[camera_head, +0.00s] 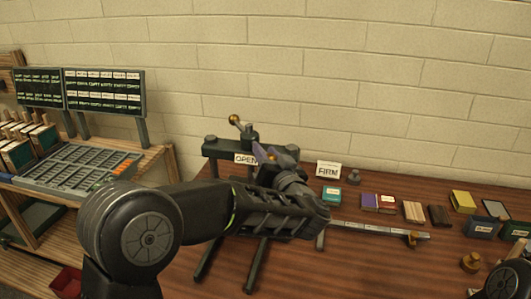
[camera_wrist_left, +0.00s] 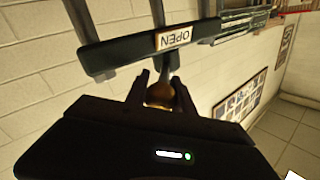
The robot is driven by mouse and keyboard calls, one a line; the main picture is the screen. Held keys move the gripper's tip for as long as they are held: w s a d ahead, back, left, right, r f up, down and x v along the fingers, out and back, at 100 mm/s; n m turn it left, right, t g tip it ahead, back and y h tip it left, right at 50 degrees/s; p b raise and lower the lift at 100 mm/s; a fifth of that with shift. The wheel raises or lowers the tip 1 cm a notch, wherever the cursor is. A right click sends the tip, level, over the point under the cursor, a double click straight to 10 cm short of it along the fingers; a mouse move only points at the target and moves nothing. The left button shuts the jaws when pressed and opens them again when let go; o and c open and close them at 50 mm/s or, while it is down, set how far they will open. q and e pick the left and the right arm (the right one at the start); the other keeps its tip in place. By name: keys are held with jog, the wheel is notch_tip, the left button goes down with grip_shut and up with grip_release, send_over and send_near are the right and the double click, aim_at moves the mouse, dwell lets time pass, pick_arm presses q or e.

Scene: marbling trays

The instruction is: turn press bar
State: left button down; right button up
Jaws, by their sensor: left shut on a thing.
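The press (camera_head: 215,148) is a dark frame at the left end of the wooden table. Its press bar shows a brass ball end (camera_head: 234,119) tilted up at the back left. My left gripper (camera_head: 268,154) is at the front of the press, its arm covering much of it. My right gripper is not in view.
A FIRM card (camera_head: 328,170) stands right of the press. A teal box (camera_head: 331,196), books (camera_head: 378,202), wooden blocks (camera_head: 413,212) and a long metal ruler-like bar (camera_head: 375,229) lie further right. A rack of type trays (camera_head: 80,168) stands left. A block wall is behind.

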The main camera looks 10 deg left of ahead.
pick_arm(q)
jog(key=c, duration=1.1)
grip_release()
jog(key=shift+d, duration=0.1)
jog(key=shift+b+v, duration=1.3)
jog(key=shift+v, duration=2.6)
